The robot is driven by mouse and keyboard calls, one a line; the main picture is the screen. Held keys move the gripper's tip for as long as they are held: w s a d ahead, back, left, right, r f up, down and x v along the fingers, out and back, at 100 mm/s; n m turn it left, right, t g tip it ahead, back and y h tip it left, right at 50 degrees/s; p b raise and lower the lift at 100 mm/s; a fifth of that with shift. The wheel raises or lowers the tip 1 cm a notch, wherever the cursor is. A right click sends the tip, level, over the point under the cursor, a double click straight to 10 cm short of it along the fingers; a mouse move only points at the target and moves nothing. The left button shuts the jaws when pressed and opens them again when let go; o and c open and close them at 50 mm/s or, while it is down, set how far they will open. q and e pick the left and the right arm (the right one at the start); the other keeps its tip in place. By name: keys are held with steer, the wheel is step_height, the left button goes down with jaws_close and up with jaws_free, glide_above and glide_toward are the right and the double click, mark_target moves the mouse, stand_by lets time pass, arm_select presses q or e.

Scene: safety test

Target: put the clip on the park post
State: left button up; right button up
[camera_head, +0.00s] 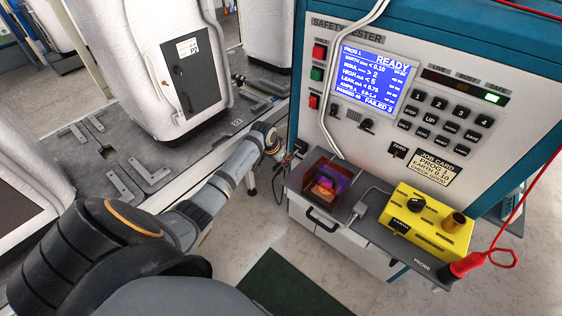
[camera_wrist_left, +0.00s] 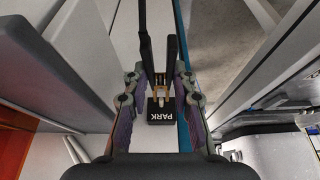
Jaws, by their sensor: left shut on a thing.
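My left gripper (camera_head: 285,158) is at the left side of the tester, beside the left end of its shelf. In the left wrist view, the gripper (camera_wrist_left: 160,88) is shut on the black clip (camera_wrist_left: 171,55), which lies between the fingers with a dark cable running up. Brass-coloured metal shows at the clip's lower end. A black block marked PARK (camera_wrist_left: 160,113) is right by this metal, between the fingertips. I cannot tell the brass post from the clip's jaws, or whether they touch. My right gripper is in neither view.
The tester (camera_head: 400,110) shows READY on its screen. White machines (camera_head: 150,70) stand on a grey line at left.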

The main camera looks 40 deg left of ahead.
mark_target(287, 159)
arm_select(q)
steer(key=shift+w, duration=0.25)
stand_by(0.3)
steer(key=shift+w+d+b, duration=0.1)
steer(key=shift+w+b, duration=0.45)
steer(key=shift+w, duration=0.25)
steer(key=shift+w, duration=0.15)
steer(key=shift+w, duration=0.45)
stand_by(0.5)
stand_by(0.4)
